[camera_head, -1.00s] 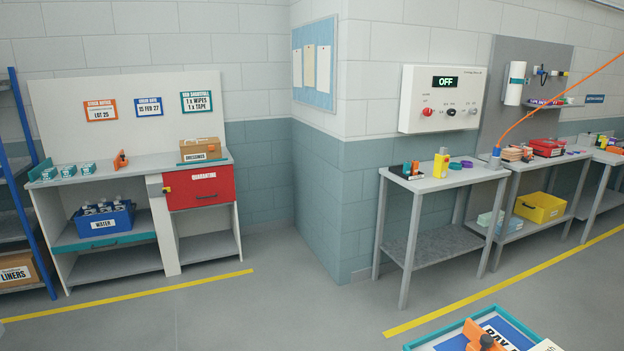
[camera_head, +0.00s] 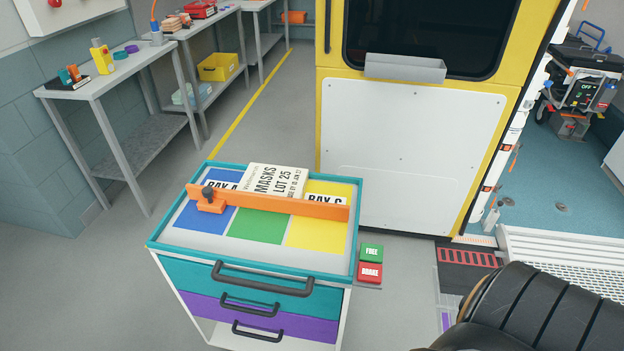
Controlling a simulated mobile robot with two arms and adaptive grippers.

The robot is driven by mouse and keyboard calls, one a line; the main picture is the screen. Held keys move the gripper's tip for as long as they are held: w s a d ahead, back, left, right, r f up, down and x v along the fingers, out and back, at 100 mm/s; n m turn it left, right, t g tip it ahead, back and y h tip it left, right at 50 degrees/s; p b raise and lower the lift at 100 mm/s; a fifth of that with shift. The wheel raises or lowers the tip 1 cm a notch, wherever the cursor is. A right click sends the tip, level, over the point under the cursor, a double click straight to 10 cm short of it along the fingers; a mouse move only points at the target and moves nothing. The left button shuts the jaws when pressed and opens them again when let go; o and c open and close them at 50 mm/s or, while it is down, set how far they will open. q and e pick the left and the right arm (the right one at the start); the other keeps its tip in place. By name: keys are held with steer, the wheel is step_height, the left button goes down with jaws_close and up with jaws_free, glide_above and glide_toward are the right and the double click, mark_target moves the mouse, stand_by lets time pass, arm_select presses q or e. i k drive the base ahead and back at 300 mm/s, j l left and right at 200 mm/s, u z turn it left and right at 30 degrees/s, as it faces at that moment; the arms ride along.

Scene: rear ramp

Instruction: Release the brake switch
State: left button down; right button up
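The brake switch is a pair of pads on the right side of a cart (camera_head: 168,242) with a teal rim. The green pad reads FREE (camera_head: 371,252). The red pad below it reads BRAKE (camera_head: 370,272). I cannot tell from here which pad is pressed in. The cart top carries blue, green and yellow areas, an orange bar (camera_head: 290,206) with a dark knob, and a MASKS LOT 25 card (camera_head: 274,181). Neither of my grippers is in view.
A yellow vehicle door (camera_head: 418,150) stands behind the cart. An open bay with a ramp (camera_head: 560,250) lies at right. A dark ribbed shape fills the lower right; I cannot tell what it is. Grey benches (camera_head: 120,83) stand at left. Floor left of the cart is clear.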

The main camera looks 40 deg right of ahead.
mark_target(369, 271)
steer(key=k+j+z, duration=0.1)
steer(key=z, duration=1.55)
